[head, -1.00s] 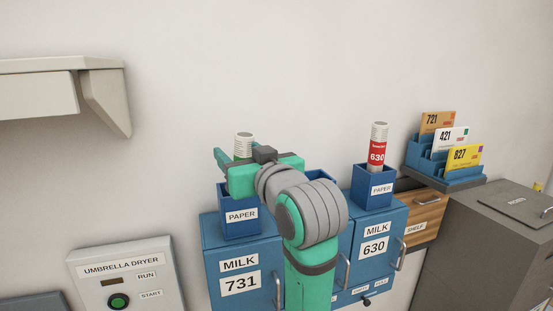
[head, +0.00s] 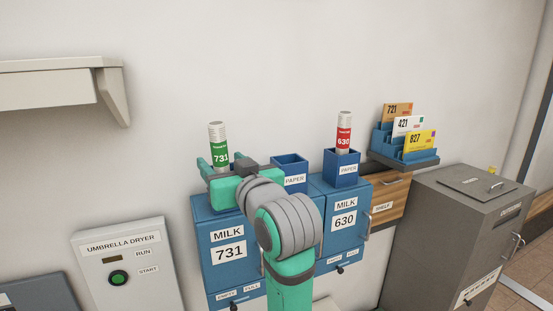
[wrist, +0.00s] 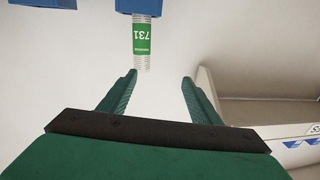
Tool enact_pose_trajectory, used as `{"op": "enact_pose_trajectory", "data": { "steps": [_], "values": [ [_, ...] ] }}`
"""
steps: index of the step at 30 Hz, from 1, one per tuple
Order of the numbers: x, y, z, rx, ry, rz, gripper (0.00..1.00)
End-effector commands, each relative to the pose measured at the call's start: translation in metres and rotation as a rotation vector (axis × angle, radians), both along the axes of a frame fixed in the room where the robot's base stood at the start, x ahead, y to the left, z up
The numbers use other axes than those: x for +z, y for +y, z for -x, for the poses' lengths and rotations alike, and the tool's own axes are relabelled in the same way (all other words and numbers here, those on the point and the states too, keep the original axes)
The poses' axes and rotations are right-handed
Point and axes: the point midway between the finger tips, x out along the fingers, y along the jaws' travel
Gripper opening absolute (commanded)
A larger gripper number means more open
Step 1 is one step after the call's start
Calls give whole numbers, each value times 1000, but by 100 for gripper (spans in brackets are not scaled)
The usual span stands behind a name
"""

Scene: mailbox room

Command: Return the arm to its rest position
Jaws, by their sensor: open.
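My green gripper (head: 208,170) is at the end of my arm, in front of the blue milk box 731 (head: 228,270). In the wrist view my gripper (wrist: 160,82) is open, with nothing between its fingers. A rolled paper with a green 731 label (head: 219,147) stands upright above box 731; in the head view my gripper covers its lower part. In the wrist view the green-labelled roll (wrist: 146,40) shows upside down, ahead of the fingertips and apart from them, its other end in a blue holder (wrist: 138,5).
A roll labelled 630 (head: 343,137) stands in a blue paper holder (head: 341,168) on milk box 630 (head: 345,232). An empty-looking paper holder (head: 290,172) is between. A wall shelf (head: 60,80), umbrella dryer (head: 125,270), letter rack (head: 385,140) and grey cabinet (head: 450,215) are around.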

Motion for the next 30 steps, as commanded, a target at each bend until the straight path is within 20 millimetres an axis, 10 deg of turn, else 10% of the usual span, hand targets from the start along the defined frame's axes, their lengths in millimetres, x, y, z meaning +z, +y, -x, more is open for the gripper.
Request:
{"op": "enact_pose_trajectory", "data": {
  "steps": [11, 30],
  "values": [
    [-73, -5, -16, -38, 39, -67, 58],
    [-308, -49, 14, -240, 131, -196, 58]
  ]
}}
